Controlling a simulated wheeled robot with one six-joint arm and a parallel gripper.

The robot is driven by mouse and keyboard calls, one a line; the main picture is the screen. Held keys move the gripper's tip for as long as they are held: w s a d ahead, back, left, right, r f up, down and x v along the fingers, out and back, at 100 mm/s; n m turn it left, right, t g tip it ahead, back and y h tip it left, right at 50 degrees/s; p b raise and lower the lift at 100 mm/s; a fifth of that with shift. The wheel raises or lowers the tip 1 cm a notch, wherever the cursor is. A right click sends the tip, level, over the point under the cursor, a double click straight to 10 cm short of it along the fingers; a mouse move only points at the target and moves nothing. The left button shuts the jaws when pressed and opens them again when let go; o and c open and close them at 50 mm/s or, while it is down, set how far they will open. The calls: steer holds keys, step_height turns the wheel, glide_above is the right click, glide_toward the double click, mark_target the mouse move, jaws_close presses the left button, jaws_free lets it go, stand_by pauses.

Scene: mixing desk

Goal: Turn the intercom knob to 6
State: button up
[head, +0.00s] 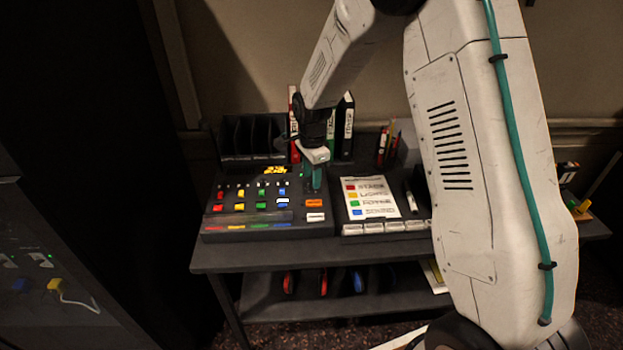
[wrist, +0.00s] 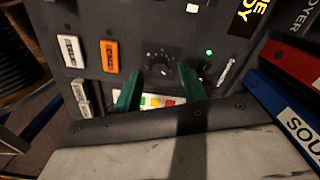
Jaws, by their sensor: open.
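A dark round knob (wrist: 158,68) with a ring of small pale marks sits on the black desk panel in the wrist view. I cannot read its marks or its setting. My gripper (wrist: 158,88) is open, its two green fingers apart to the left and right of the knob in that view. I cannot tell whether either finger touches it. In the head view my gripper (head: 314,178) points down over the right part of the mixing desk (head: 214,227). The knob is hidden there.
An orange button (wrist: 109,56) and a white button (wrist: 71,52) lie left of the knob in the wrist view. A green light (wrist: 209,52) glows to its right. A labelled sheet (head: 368,198) lies right of the desk. Upright binders (head: 346,128) stand behind.

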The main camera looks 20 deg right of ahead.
mark_target(311, 183)
step_height(311, 183, up, 6)
steer(key=shift+r, duration=0.1)
stand_by(0.5)
steer(key=shift+s+n, duration=0.35)
steer(key=shift+n, duration=0.45)
steer(key=s+d+r+n, duration=0.1)
steer(key=s+r+n, duration=0.4)
steer(key=s, duration=0.7)
steer(key=s+d+r+n+t, duration=0.1)
steer(key=s+r+n, duration=0.4)
steer(key=s, duration=0.8)
steer(key=s+d+r+n, duration=0.1)
steer(key=s+r+n, duration=0.3)
steer(key=s+r, duration=0.3)
steer(key=s, duration=0.5)
steer(key=shift+s+r+n, duration=0.15)
steer(key=shift+r+n, duration=0.1)
steer(key=shift+n, duration=0.15)
